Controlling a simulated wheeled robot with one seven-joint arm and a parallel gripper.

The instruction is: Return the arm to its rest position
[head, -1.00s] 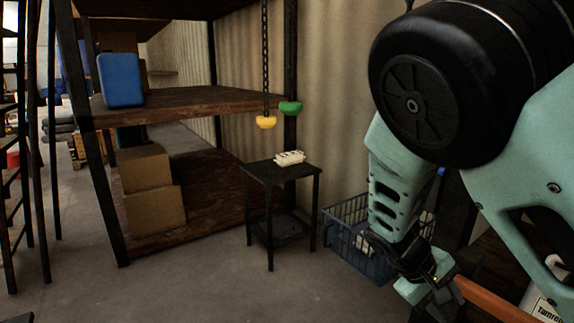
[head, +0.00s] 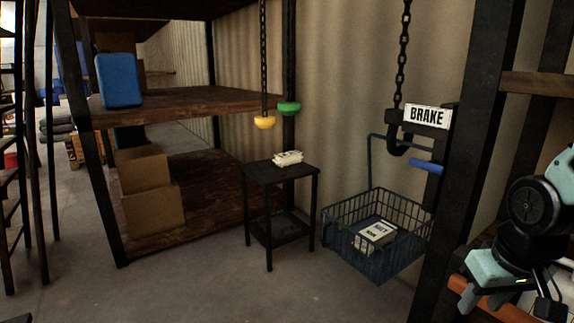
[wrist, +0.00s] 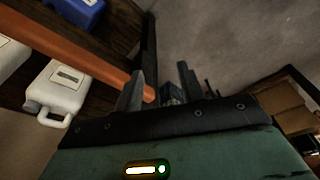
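My arm (head: 540,215), teal and black, is folded at the right edge of the head view, in front of a dark post and shelf. I cannot make out my gripper's fingers clearly there. In the wrist view my gripper (wrist: 160,92) shows two grey fingers standing apart. I see nothing clearly held between them; a small dark shape shows in the gap, and I cannot tell what it is.
A small dark table (head: 262,176) bears a pale bundle (head: 289,158). A white jug (wrist: 62,92) and orange beam (wrist: 80,52) lie near my gripper. Front floor is clear.

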